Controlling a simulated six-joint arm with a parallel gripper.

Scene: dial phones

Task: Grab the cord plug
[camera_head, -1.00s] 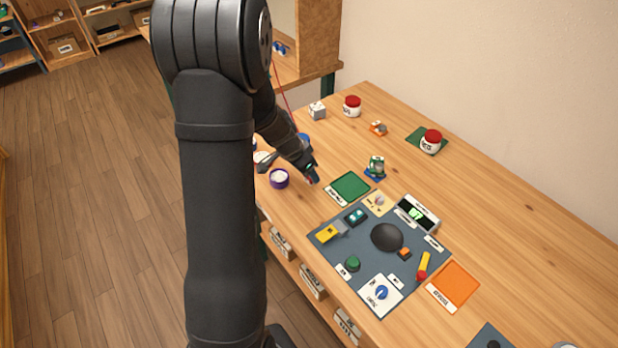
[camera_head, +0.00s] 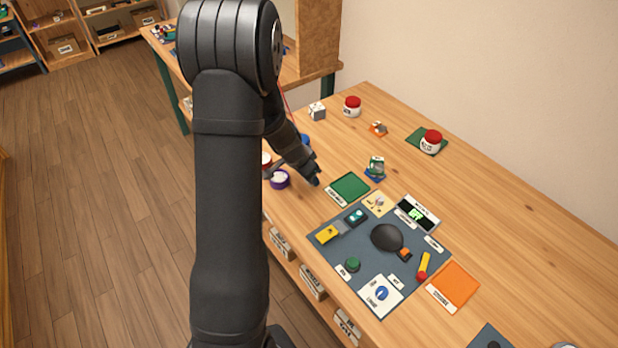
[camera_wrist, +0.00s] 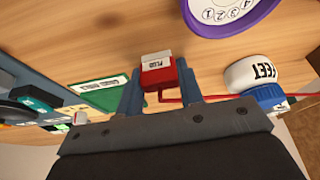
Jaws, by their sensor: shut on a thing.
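The cord plug (camera_wrist: 158,74) is a red block with a white label reading PLUG. It sits between the two fingers of my gripper (camera_wrist: 160,90) in the wrist view, and they are shut on it. A thin red cord (camera_wrist: 215,99) runs from it to the right. In the head view my gripper (camera_head: 316,181) is over the table at the left edge of the green mat (camera_head: 350,187); the plug is hidden there by the arm.
A purple dial phone (camera_wrist: 228,12) is close to the plug in the wrist view. A white jar with a blue lid (camera_wrist: 252,75) is to its right. A dark grey board (camera_head: 385,245) with several parts lies nearer on the table. The right part of the table is mostly clear.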

